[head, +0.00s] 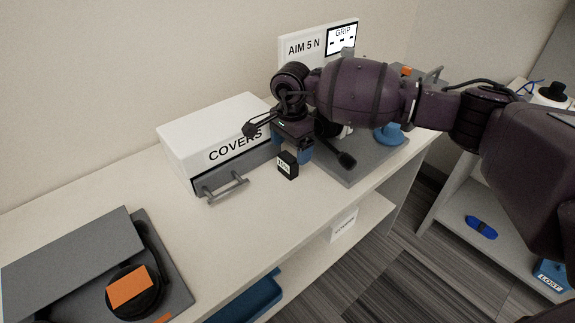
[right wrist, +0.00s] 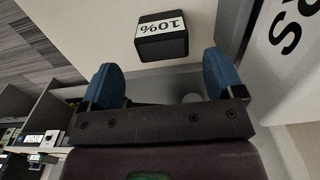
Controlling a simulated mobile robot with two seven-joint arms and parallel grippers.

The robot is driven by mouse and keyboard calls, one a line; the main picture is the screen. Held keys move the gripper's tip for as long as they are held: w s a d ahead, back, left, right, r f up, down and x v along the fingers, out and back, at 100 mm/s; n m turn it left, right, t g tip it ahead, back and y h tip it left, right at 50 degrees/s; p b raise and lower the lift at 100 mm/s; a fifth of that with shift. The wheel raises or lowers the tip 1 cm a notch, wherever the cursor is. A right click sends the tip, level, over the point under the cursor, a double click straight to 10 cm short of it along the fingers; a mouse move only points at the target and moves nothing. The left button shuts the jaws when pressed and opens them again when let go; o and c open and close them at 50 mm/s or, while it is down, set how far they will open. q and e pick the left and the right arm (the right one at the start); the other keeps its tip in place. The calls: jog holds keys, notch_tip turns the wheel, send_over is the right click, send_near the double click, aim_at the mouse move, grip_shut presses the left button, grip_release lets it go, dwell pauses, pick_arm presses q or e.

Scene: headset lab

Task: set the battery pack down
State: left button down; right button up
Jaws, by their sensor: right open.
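The battery pack (head: 288,165) is a small black block with a white label. It stands on the pale counter in front of the COVERS box. In the right wrist view the pack (right wrist: 162,45) reads "10%" and sits just beyond the fingertips, centred between them, with clear space on both sides. My right gripper (head: 292,147) is open above and behind the pack, and its blue fingers (right wrist: 162,78) hold nothing. My left gripper is not in view.
The white COVERS box (head: 215,135) with a grey handled drawer is close to the left. A grey mat (head: 365,160) with a blue stand (head: 390,135) lies to the right. A grey case (head: 75,255) with a headset is at front left. The counter (head: 245,222) between is clear.

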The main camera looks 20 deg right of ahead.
aim_at(289, 156)
notch_tip(289, 156, down, 5)
jog(key=shift+w+a+r+b, duration=0.1)
jog(key=shift+w+a+b, duration=0.05)
jog(key=shift+b, duration=0.3)
jog(key=shift+r, duration=0.1)
jog(key=c, duration=1.1)
jog(key=shift+c, duration=0.2)
jog(key=shift+r, duration=0.1)
